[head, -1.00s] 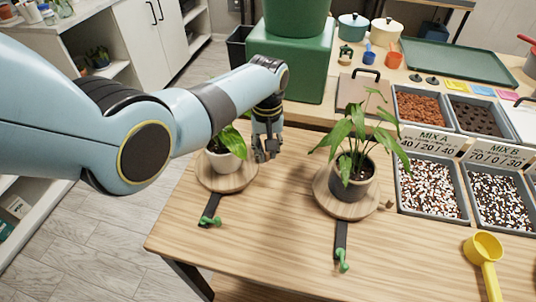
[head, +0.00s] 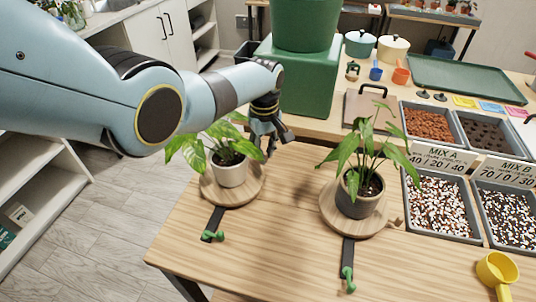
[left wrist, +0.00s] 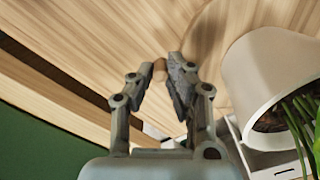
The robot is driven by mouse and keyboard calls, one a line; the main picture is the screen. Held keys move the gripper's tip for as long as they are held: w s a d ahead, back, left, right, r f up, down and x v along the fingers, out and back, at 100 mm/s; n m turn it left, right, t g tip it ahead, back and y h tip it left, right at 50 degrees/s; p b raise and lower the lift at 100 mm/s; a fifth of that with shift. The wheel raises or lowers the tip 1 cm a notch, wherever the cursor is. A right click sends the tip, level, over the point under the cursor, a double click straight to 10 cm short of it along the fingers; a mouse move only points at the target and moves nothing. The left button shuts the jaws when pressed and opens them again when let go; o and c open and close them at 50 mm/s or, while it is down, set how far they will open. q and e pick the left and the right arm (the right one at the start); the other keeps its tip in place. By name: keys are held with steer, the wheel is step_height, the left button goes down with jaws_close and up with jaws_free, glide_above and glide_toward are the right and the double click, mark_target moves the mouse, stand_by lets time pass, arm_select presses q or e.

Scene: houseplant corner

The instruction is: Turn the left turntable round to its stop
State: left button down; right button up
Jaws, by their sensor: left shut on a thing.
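The left turntable (head: 245,196) is a round wooden disc on the table's left part. A white pot (head: 230,173) with a green leafy plant (head: 190,150) stands upright on it. My left gripper (head: 267,150) is at the disc's far right edge, beside the pot. In the left wrist view it (left wrist: 160,78) is shut on a small wooden knob (left wrist: 160,68) at the disc's edge. The disc (left wrist: 208,45) and white pot (left wrist: 275,65) show to the right there. A dark strip with a green handle (head: 213,236) lies at the disc's near side. My right gripper is out of view.
The right turntable (head: 345,226) carries a grey pot (head: 352,206) with a plant and has its own knob (head: 397,221). Trays of mix (head: 440,203) stand further right. A green block (head: 300,85) stands behind. The table's front left is clear.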

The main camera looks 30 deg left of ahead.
arm_select(q)
steer(key=shift+w+a+n, duration=0.25)
steer(key=shift+a+n, duration=0.65)
steer(key=shift+n, duration=0.1)
steer(key=shift+w+a+n, duration=0.1)
steer(key=shift+a+n, duration=0.75)
steer(key=shift+n, duration=0.05)
steer(key=shift+a+n, duration=1.05)
steer(key=shift+n, duration=0.15)
steer(key=shift+s+a+n, duration=0.3)
steer(key=shift+a+n, duration=0.5)
steer(key=shift+n, duration=0.1)
steer(key=shift+s+a+n+p, duration=0.35)
steer(key=shift+a+n, duration=0.25)
steer(key=shift+n, duration=0.15)
steer(key=shift+s+a+n+p, duration=0.25)
steer(key=shift+a+n+p, duration=0.1)
steer(key=shift+a+n, duration=0.35)
steer(key=shift+s+a+n+p, duration=0.7)
steer(key=shift+n, duration=0.55)
steer(key=shift+s+a+n+p, duration=0.5)
steer(key=shift+s+n+p, duration=0.05)
steer(key=shift+n, duration=0.15)
steer(key=shift+s+a, duration=0.2)
steer(key=shift+s, duration=0.15)
steer(key=shift+s+a+f+p, duration=0.1)
steer(key=shift+s+p, duration=0.15)
steer(key=shift+p, duration=0.15)
